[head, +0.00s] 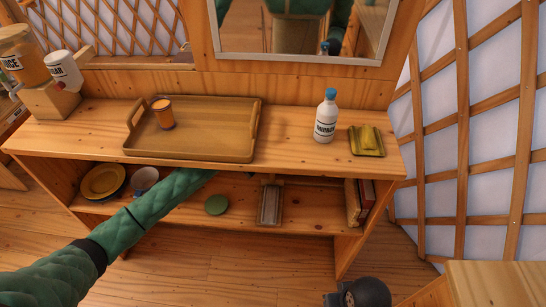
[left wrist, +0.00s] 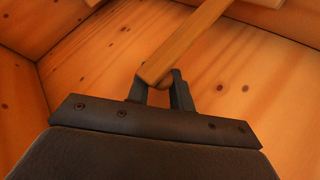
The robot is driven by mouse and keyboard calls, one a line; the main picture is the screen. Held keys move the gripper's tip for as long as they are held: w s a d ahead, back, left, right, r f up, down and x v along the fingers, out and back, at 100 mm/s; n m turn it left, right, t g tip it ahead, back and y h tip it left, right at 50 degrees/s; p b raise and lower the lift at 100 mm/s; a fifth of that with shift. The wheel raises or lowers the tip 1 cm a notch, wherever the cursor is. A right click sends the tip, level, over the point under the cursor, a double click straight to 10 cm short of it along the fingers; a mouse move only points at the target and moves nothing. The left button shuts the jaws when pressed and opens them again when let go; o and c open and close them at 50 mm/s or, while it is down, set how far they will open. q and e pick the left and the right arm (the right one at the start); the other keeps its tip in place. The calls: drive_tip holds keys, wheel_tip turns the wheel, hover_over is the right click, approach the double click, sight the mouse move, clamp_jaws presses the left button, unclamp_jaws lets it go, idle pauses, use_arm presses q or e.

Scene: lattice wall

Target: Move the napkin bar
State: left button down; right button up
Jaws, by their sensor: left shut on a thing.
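The napkin bar (left wrist: 190,42) is a slim wooden bar that runs up and to the right in the left wrist view. My left gripper (left wrist: 158,82) is shut on its near end, with a dark finger on each side. In the head view my green-sleeved left arm reaches under the tabletop into the lower shelf, and the tabletop hides the gripper there. A napkin holder (head: 269,206) with a pale stack stands on the lower shelf, right of the arm. Its back end is partly hidden under the tabletop.
On the lower shelf are yellow plates (head: 102,181), a cup (head: 145,180), a green disc (head: 216,204) and books (head: 358,202). On top stand a wooden tray (head: 230,145) with an orange cup (head: 163,112), a white bottle (head: 326,118) and a yellow-green item (head: 367,140).

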use_arm(q)
drive_tip(key=shift+a+f, duration=0.15)
drive_tip(key=shift+f, duration=0.45)
use_arm(e)
drive_tip(key=shift+a+f, duration=0.1)
drive_tip(key=shift+f, duration=0.05)
use_arm(q)
drive_tip(key=c, duration=1.5)
unclamp_jaws()
drive_tip(key=shift+o, duration=0.9)
use_arm(e)
drive_tip(key=shift+w, duration=0.1)
use_arm(q)
drive_tip(key=shift+w+r, duration=0.1)
drive_tip(key=shift+r, duration=0.1)
drive_tip(key=s+a+b, duration=0.1)
drive_tip(key=s+a, duration=0.2)
drive_tip(key=a, duration=0.3)
drive_tip(key=s+a+r+b, duration=0.1)
drive_tip(key=s+a+b, duration=0.1)
drive_tip(key=s+a, duration=0.2)
drive_tip(key=shift+s+a+r+b, duration=0.3)
drive_tip(key=shift+a, duration=0.85)
use_arm(e)
drive_tip(key=w+a+f+t+y, duration=0.1)
drive_tip(key=w+a+f, duration=0.1)
drive_tip(key=a+f, duration=0.3)
drive_tip(key=shift+f+n, duration=0.2)
drive_tip(key=shift+n, duration=0.1)
